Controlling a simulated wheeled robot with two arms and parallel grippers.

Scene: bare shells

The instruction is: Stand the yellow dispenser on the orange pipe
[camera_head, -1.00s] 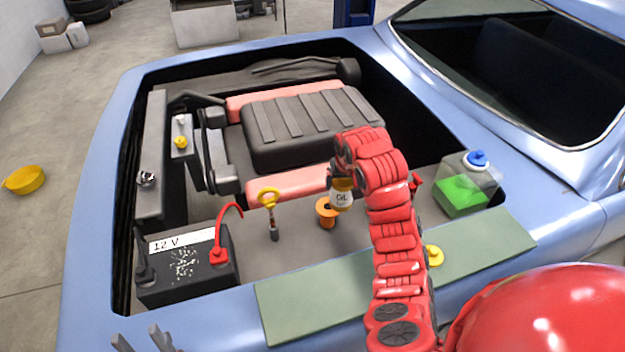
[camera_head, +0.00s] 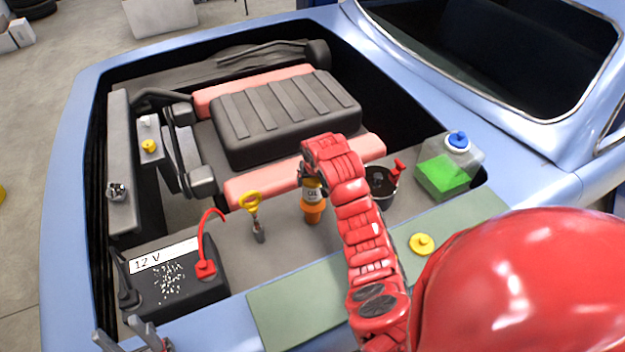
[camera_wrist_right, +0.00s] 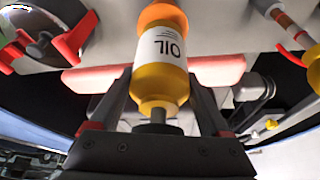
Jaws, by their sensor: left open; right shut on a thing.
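The yellow dispenser (camera_head: 312,192) is a bottle with a white OIL label, upright in my right gripper (camera_head: 307,182). The orange pipe (camera_head: 313,213) is directly under it in the head view. In the right wrist view the dispenser (camera_wrist_right: 160,75) lies between the fingers of my right gripper (camera_wrist_right: 160,95), with its grey neck toward the palm. Its far end meets the orange pipe (camera_wrist_right: 162,14) in that view; I cannot tell whether it bears its weight. My left gripper (camera_head: 133,338) is open and empty at the lower left, by the car's front edge.
A dipstick with a yellow ring (camera_head: 252,203) stands left of the pipe. A black battery (camera_head: 175,280) is further left. A dark round container (camera_head: 381,185) and a green-filled tank (camera_head: 447,170) are right. A yellow cap (camera_head: 422,244) lies on the green strip (camera_head: 290,305).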

